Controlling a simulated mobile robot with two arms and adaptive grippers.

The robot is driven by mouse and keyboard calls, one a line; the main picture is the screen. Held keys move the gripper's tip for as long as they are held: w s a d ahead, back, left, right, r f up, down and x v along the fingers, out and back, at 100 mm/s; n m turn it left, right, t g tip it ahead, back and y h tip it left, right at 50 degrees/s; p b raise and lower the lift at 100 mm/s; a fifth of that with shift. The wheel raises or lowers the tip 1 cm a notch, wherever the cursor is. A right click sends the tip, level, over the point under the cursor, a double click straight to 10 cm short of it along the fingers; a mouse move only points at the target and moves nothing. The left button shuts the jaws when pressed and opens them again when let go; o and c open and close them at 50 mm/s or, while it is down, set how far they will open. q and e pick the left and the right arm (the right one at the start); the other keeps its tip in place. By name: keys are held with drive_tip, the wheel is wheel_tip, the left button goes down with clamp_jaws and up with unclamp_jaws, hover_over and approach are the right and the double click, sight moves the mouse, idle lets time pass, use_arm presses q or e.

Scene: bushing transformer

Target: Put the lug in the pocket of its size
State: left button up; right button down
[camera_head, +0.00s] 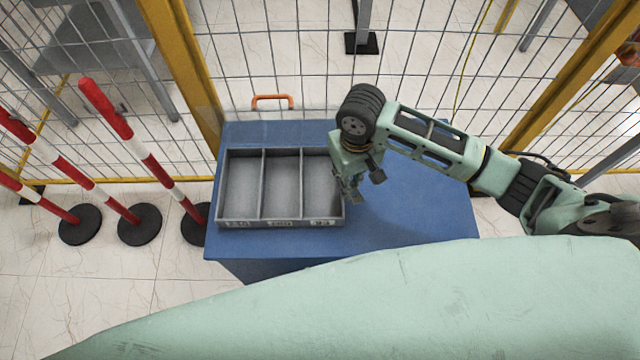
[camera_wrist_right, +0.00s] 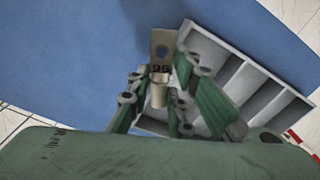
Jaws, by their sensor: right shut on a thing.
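The lug (camera_wrist_right: 159,90) is a metal piece with a flat, holed tongue and a round barrel. The mark on it looks like 95. My right gripper (camera_wrist_right: 158,98) is shut on its barrel, with the tongue sticking out beyond the fingers. In the head view my right gripper (camera_head: 352,190) is above the table, by the right end of the grey tray (camera_head: 262,223); the lug is not clear there. The tray has three pockets side by side, which look empty. Labels sit on its front wall, too small to read surely. In the wrist view the tray (camera_wrist_right: 237,62) lies behind and right of the lug. My left gripper is not in view.
The tray stands on the left part of a blue table (camera_head: 410,225); the table's right part is clear. A wire fence with yellow posts (camera_head: 185,65) stands behind. Red-and-white posts (camera_head: 135,140) stand on the floor at left. An orange handle (camera_head: 271,98) is behind the table.

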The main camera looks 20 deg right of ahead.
hover_over(321, 196)
drive_tip(key=f, duration=0.3)
drive_tip(key=shift+s+d+f, duration=0.2)
drive_tip(key=shift+f, duration=0.15)
drive_tip(key=shift+w+a+f, duration=0.15)
drive_tip(key=shift+f, duration=0.05)
wheel_tip(321, 196, down, 3)
drive_tip(key=shift+f+b, duration=0.1)
drive_tip(key=shift+b, duration=0.2)
drive_tip(key=shift+f, duration=0.4)
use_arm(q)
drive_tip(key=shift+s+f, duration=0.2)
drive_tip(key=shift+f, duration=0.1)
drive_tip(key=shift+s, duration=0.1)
use_arm(e)
drive_tip(key=c, duration=1.9)
unclamp_jaws()
drive_tip(key=shift+f, duration=0.15)
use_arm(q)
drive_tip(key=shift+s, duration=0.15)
use_arm(e)
drive_tip(key=shift+o, duration=0.2)
